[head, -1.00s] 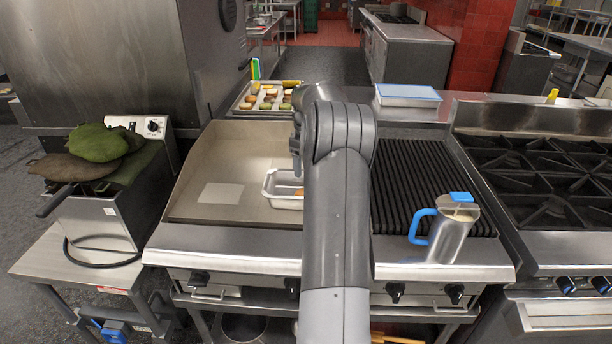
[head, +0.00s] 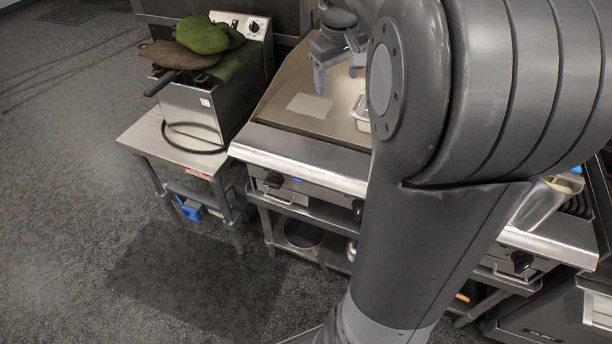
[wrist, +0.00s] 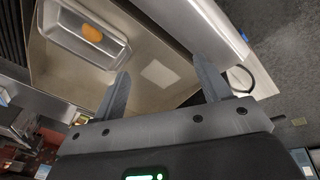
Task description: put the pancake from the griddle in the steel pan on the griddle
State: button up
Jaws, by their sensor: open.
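The steel pan (wrist: 63,46) is a shallow rectangular tray on the griddle (wrist: 140,92). A small orange-brown oval, which looks like the pancake (wrist: 92,33), lies inside the pan. In the head view, only the left edge of the pan (head: 359,112) shows; my arm hides the rest and the pancake. My gripper (head: 337,76) is above the griddle (head: 283,112), apart from the pan. In the wrist view, my gripper (wrist: 161,68) has its fingers spread with nothing between them, and the pan is beyond them to the upper left.
A pale square patch (head: 310,105) is on the griddle left of the pan. A fryer (head: 195,105) with green and brown mitt-like items (head: 203,36) stands left of the griddle on a steel table (head: 160,140). The floor at left (head: 70,220) is clear.

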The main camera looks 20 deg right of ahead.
jog(key=s+a+f+m+t, duration=0.1)
jog(key=s+a+f, duration=0.1)
jog(key=s+a, duration=0.6)
jog(key=s+a+f+m+t+y, duration=0.1)
jog(key=s+a+f+t, duration=0.1)
jog(key=s+a, duration=0.6)
jog(key=s, duration=0.5)
jog(key=shift+s, duration=0.15)
jog(key=shift+o, duration=0.4)
